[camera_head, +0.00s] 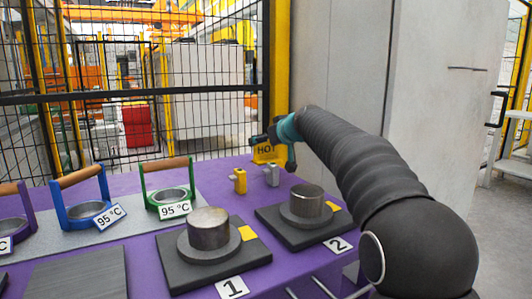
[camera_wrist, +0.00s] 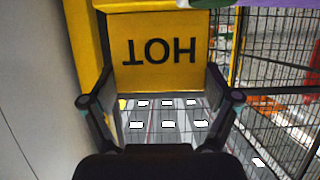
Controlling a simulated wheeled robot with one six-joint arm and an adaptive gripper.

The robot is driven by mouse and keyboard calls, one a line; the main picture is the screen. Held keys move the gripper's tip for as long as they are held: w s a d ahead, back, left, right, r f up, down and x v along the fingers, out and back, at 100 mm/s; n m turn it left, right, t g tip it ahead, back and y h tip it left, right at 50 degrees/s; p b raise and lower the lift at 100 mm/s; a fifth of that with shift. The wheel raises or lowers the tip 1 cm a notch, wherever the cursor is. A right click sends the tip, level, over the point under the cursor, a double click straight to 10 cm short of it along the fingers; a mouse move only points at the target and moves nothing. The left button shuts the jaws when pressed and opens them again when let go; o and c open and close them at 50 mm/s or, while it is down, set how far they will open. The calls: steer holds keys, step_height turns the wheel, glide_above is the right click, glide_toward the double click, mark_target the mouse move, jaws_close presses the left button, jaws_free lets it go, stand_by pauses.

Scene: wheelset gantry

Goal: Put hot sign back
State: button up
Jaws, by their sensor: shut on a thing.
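The yellow sign (camera_head: 266,156) with black HOT lettering is upright at the far edge of the purple table in the head view. In the wrist view the sign (camera_wrist: 160,75) faces the camera with its lettering upside down. My gripper (camera_wrist: 160,92) is shut on the sign, with one finger at each side edge. In the head view my gripper (camera_head: 270,141) is at the sign's top, partly hidden by my arm. I cannot tell whether the sign's lower edge touches the table.
A yellow block (camera_head: 239,181) and a grey block (camera_head: 271,175) stand just in front of the sign. Metal cylinders on plates marked 1 (camera_head: 208,228) and 2 (camera_head: 306,200) are nearer. Handled rings (camera_head: 171,190) stand left. A mesh fence (camera_head: 150,98) and grey wall (camera_head: 340,60) are behind.

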mark_target(267, 153)
steer(key=shift+a+f+b, duration=0.1)
steer(key=shift+f+b, duration=0.4)
steer(key=shift+f, duration=1.55)
steer(key=shift+f, duration=0.2)
steer(key=o, duration=1)
steer(key=shift+r, duration=0.25)
steer(key=b+v, duration=0.2)
steer(key=v, duration=1)
steer(key=shift+f, duration=0.15)
